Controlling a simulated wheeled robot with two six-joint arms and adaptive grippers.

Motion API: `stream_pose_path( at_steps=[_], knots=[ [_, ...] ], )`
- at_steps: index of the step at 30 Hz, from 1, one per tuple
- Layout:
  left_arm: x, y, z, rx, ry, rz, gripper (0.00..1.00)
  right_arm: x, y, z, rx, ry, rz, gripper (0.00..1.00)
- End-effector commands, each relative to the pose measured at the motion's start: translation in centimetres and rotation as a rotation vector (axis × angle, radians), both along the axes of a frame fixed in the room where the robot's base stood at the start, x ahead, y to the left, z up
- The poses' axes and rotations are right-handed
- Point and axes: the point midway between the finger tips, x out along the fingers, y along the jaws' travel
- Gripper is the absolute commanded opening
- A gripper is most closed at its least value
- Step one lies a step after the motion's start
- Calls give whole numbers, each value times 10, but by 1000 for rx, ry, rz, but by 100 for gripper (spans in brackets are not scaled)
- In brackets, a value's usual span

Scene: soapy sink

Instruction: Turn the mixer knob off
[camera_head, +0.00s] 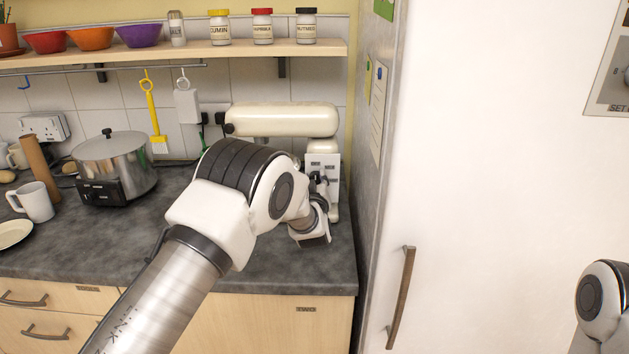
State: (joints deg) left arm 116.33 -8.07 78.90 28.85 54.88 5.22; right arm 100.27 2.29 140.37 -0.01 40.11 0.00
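The cream stand mixer (285,120) stands on the counter's right end against the tiled wall. Its head points left and its column (332,150) is at the right. A small dark round part (229,128) shows at the left end of the head. I cannot make out the mixer knob for certain. My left arm reaches across the counter and hides the mixer's lower part. My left gripper (318,182) is at the column, mostly hidden behind my wrist. I cannot tell whether it touches the mixer or how its fingers stand. My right gripper is out of view.
A steel slow cooker (114,162), a white mug (34,202) and a plate (13,233) stand at the left. A shelf (190,52) with jars and bowls hangs above. A tall white door (500,180) closes off the right. The counter's front middle is clear.

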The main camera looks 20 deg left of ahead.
Motion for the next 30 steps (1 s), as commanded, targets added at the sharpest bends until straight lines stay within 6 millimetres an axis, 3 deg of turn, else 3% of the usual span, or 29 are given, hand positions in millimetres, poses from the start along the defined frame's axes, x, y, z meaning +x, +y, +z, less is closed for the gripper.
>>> stream_pose_path(
  at_steps=[1, 2, 14, 17, 24, 30],
  knots=[
    [0, 0, 1, -1, -1, -1, 48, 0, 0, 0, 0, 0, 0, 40],
    [0, 0, 1, -1, -1, -1, 58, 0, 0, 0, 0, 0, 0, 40],
    [-7, -3, 0, 0, 1, -1, 59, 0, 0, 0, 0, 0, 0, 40],
    [-23, -8, 0, 2, 3, -2, 59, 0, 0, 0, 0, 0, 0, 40],
    [-82, -25, -1, 3, 3, -3, 59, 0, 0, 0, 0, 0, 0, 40],
    [-111, -33, -1, 1, 1, -1, 59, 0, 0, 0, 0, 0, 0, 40]
  ],
)
